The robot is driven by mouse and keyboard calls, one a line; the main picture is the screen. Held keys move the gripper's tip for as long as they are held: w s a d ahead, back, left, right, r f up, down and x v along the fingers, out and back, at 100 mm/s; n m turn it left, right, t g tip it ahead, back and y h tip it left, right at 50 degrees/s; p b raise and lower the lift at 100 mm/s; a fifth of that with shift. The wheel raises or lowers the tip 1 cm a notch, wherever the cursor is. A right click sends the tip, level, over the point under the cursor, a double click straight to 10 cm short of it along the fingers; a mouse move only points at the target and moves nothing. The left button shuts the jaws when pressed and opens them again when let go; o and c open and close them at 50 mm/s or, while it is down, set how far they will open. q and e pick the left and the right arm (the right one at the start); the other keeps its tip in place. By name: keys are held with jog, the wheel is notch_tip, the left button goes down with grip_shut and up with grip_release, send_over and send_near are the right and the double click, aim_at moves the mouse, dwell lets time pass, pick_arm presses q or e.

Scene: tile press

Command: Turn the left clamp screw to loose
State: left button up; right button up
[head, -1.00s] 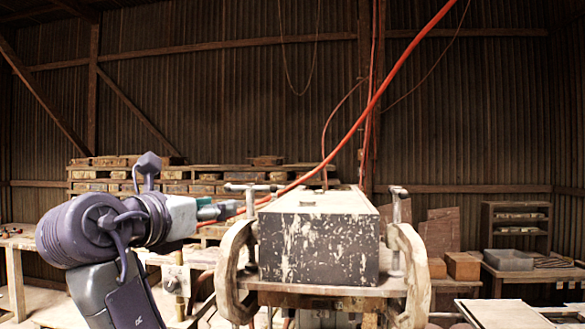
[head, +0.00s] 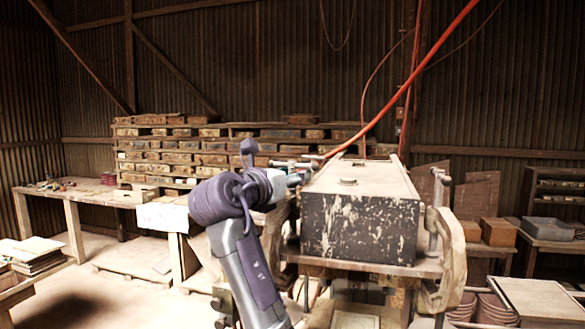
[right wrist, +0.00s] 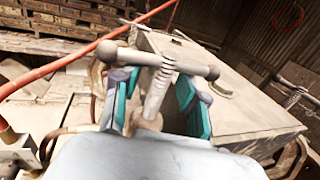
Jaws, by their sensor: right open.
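The left clamp screw (head: 284,163) stands at the left edge of the press box and has a crossbar handle on top. In the right wrist view the grey ridged screw (right wrist: 157,92) carries its bar across the picture. My right gripper (head: 293,180) reaches it from the left in the head view. In the wrist view its teal-padded fingers (right wrist: 156,88) are open, one on each side of the screw, just below the bar; contact cannot be told. My left gripper is not in view.
The dark press box (head: 360,225) stands right beside the screw. The right clamp screw (head: 437,205) is at its far side. An orange hose (head: 420,68) runs close to the left screw handle. Stacked bricks (head: 190,150) and a workbench (head: 85,192) lie behind.

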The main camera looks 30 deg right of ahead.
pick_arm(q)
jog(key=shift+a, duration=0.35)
pick_arm(e)
jog(key=shift+d, duration=0.1)
grip_shut()
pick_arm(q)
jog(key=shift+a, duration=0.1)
pick_arm(e)
jog(key=shift+t, duration=0.3)
jog(key=shift+n+t+y, duration=0.4)
jog(key=shift+n, duration=0.1)
grip_release()
